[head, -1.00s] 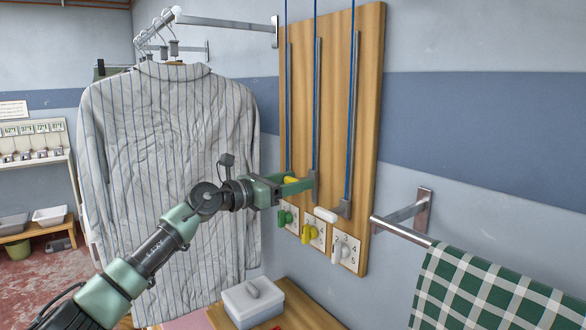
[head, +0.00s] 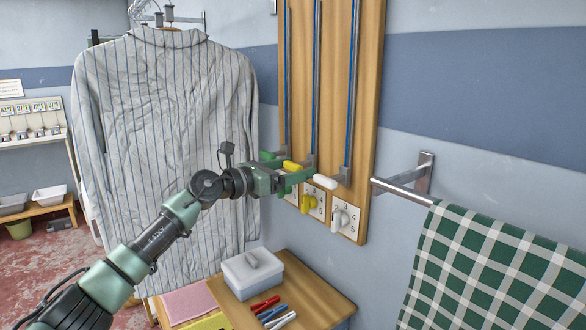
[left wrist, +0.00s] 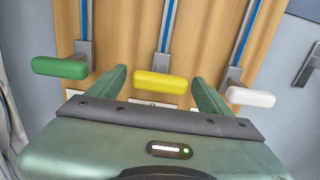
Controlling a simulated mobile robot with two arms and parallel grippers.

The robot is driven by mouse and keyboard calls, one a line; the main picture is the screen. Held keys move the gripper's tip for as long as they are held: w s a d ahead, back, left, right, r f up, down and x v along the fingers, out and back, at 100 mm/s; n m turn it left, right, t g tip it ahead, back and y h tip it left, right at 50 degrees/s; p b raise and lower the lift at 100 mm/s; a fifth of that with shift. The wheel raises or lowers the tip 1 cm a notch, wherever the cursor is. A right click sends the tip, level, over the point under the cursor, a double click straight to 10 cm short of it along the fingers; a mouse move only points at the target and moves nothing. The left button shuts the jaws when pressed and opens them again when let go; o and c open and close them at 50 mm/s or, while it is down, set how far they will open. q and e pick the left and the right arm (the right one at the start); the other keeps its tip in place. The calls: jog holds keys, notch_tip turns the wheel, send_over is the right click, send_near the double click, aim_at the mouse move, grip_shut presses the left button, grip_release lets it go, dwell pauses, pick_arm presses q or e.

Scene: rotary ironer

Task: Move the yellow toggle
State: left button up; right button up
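The yellow bar-shaped toggle (head: 292,166) sits at the lower end of the middle blue cord on a wooden board. In the left wrist view the yellow toggle (left wrist: 161,85) lies between the two fingers of my left gripper (left wrist: 158,82). The fingers are apart, one beside each end of the bar, with a narrow gap at the left end; touch at the right end is unclear. In the head view my left gripper (head: 288,176) covers part of the area around it. My right gripper is not in view.
A green toggle (left wrist: 60,68) and a white toggle (left wrist: 250,97) flank the yellow one closely. A towel rail (head: 403,190) with a checked towel (head: 490,270) juts out at the right. A striped shirt (head: 165,120) hangs left. A white box (head: 250,275) stands below.

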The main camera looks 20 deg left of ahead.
pick_arm(q)
jog(key=shift+a+r, duration=0.1)
jog(key=shift+r, duration=0.05)
jog(key=shift+s+a, duration=0.2)
jog(key=shift+s, duration=0.15)
jog(key=v, duration=0.7)
jog(key=shift+b, duration=0.45)
